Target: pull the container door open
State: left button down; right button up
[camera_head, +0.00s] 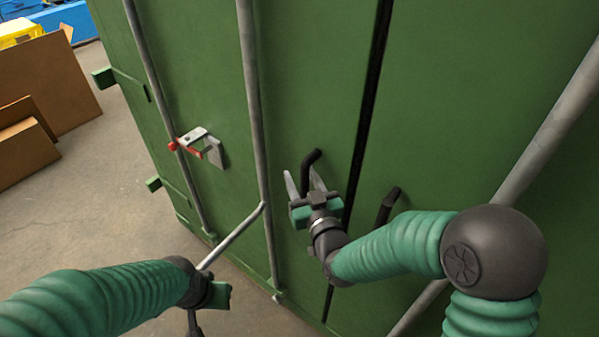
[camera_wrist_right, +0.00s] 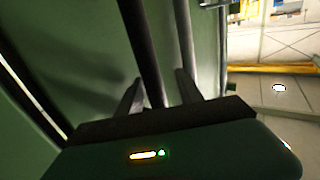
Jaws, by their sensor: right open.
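The green container door (camera_head: 305,80) fills most of the head view, with a dark vertical gap at its right edge. A black handle (camera_head: 311,160) sticks out of the door left of that gap. My right gripper (camera_head: 304,180) is open at this handle, its fingers on either side of it. In the right wrist view the dark handle bar (camera_wrist_right: 140,50) runs between the two fingertips of the right gripper (camera_wrist_right: 160,90). I cannot tell whether the fingers touch it. My left gripper (camera_head: 205,318) is low at the left, partly cut off, its fingers unclear.
A second black handle (camera_head: 387,207) is on the panel right of the gap. Grey vertical rods (camera_head: 252,100) and a red-and-silver latch (camera_head: 201,146) are on the door. Cardboard boxes (camera_head: 45,85) stand at the far left. The floor (camera_head: 100,200) left of the container is clear.

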jog(key=shift+w+a, duration=0.1)
jog(key=shift+a, duration=0.1)
jog(key=shift+c, duration=1.5)
jog(key=shift+d, duration=0.85)
grip_shut()
jog(key=shift+s+a, duration=0.25)
jog(key=shift+a, duration=0.05)
